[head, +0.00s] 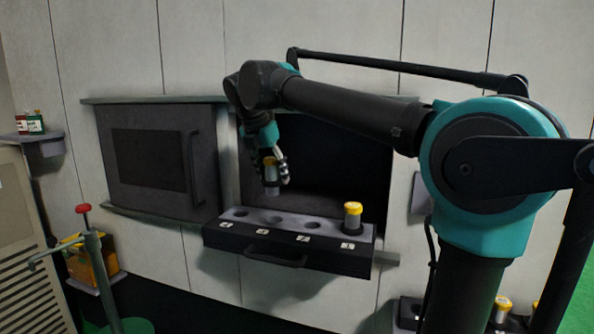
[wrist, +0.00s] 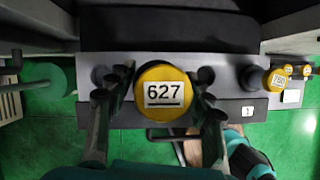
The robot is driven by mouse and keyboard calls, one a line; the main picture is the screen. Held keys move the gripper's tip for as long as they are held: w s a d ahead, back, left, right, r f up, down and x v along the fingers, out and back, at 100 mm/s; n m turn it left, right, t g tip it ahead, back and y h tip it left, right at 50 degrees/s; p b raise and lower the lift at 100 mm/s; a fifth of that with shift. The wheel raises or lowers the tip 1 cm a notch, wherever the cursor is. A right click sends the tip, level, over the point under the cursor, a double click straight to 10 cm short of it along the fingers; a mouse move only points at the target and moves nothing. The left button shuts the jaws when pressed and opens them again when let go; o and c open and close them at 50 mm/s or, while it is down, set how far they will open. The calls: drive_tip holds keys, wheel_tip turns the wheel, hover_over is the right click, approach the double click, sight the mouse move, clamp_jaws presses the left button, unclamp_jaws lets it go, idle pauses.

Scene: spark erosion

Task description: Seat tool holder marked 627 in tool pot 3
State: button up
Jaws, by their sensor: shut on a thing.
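The tool holder marked 627 (wrist: 163,105) has a yellow cap with a white label, seen from above in the wrist view. My gripper (wrist: 165,76) is shut on it, with one finger on each side. In the head view my gripper (head: 275,160) holds the grey body of this holder (head: 271,182) roughly upright. Its lower end is above the drawer, in line with tool pot 3 (head: 275,218), with a gap between them. Pot 3 looks empty in the head view; in the wrist view the held holder and fingers hide it.
The pulled-out black drawer (head: 290,262) has pots labelled 4 to 1 from left to right. Pots 4 (head: 239,212) and 2 (head: 312,225) look empty. Another yellow-capped holder (head: 353,217) stands in pot 1. The dark cabinet opening (head: 340,170) lies behind.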

sight(266, 186)
drive_tip(key=shift+w+d+f, duration=0.1)
drive_tip(key=shift+d+f, duration=0.05)
drive_tip(key=shift+f, duration=4.75)
drive_tip(key=shift+f, duration=0.35)
drive_tip(key=o, duration=1.6)
drive_tip(key=v, duration=1.1)
drive_tip(key=shift+r, duration=0.2)
drive_tip(key=shift+a+r, duration=0.1)
drive_tip(key=shift+r, duration=1.75)
drive_tip(key=shift+a+r, duration=0.15)
drive_tip(key=shift+r, duration=1.75)
drive_tip(key=shift+s, duration=0.25)
